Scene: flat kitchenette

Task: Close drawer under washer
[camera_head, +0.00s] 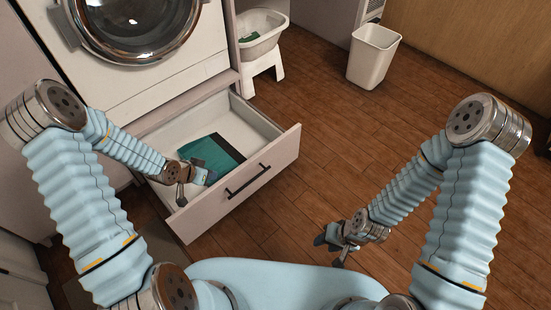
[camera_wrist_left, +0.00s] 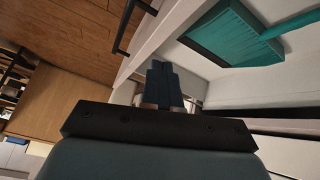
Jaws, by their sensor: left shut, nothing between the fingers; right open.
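The drawer (camera_head: 222,193) under the white washer (camera_head: 165,75) is pulled open, with a dark bar handle (camera_head: 248,180) on its front panel. My right gripper (camera_head: 335,246) is open and empty above the floor, right of the drawer.
A white stool (camera_head: 262,68) with a basket (camera_head: 260,36) on it stands behind the drawer. A white bin (camera_head: 373,57) stands at the back right. The wooden floor (camera_head: 330,140) between the drawer and bin is clear.

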